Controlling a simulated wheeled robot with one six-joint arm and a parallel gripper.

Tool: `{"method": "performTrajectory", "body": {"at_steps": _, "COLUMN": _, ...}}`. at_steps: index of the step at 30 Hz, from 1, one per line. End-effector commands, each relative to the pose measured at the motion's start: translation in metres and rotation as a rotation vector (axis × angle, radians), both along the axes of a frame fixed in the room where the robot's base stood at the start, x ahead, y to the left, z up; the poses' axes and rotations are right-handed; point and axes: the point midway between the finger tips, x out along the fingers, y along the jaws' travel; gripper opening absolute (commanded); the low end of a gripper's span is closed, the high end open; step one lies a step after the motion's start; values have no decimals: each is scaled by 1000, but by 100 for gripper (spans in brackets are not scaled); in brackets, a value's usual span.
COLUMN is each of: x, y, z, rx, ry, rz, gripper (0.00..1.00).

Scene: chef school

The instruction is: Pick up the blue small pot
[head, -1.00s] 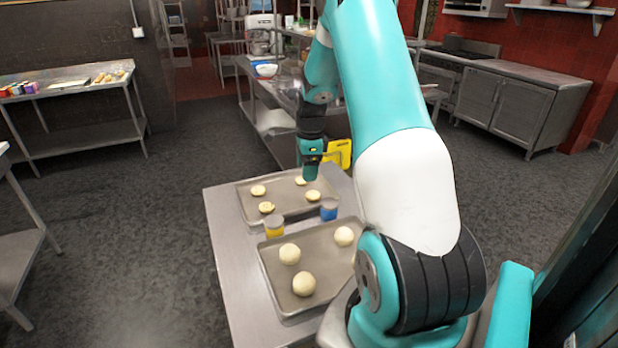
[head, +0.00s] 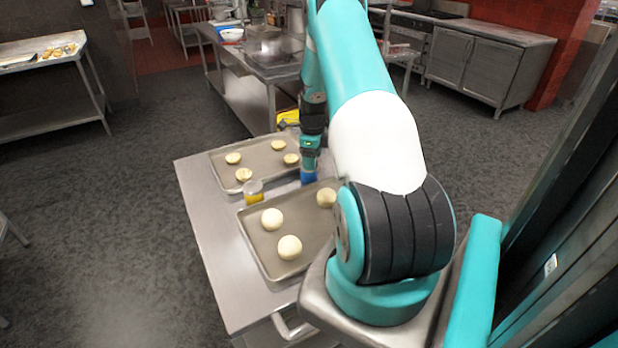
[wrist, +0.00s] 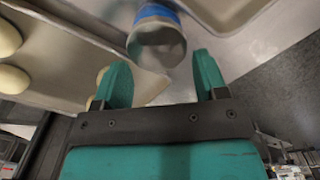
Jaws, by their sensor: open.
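The blue small pot (head: 308,178) stands on the metal table beside the trays, partly hidden by my gripper in the head view. In the wrist view the pot (wrist: 157,38) shows a blue band and a pale grey end, just ahead of the fingertips and between their lines. My gripper (wrist: 163,75) is open and empty. In the head view my gripper (head: 309,165) is right above the pot. I cannot tell whether a finger touches it.
A yellow small pot (head: 253,191) stands left of the blue one. A near tray (head: 262,250) holds dough balls, and a far tray (head: 222,168) holds several filled pastries. Both trays lie close to the pots. The table's left strip (head: 205,215) is bare.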

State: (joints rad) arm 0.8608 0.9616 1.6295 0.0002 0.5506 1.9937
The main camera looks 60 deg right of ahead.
Motion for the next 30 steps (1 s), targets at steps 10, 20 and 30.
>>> {"method": "performTrajectory", "body": {"at_steps": 10, "x": 2, "y": 2, "z": -46, "rx": 1, "ry": 0, "rz": -2, "gripper": 66}}
{"method": "performTrajectory", "body": {"at_steps": 20, "x": 2, "y": 2, "z": -51, "rx": 0, "ry": 0, "rz": -2, "gripper": 61}}
{"method": "performTrajectory", "body": {"at_steps": 30, "x": 2, "y": 2, "z": -51, "rx": -1, "ry": -1, "rz": -2, "gripper": 32}}
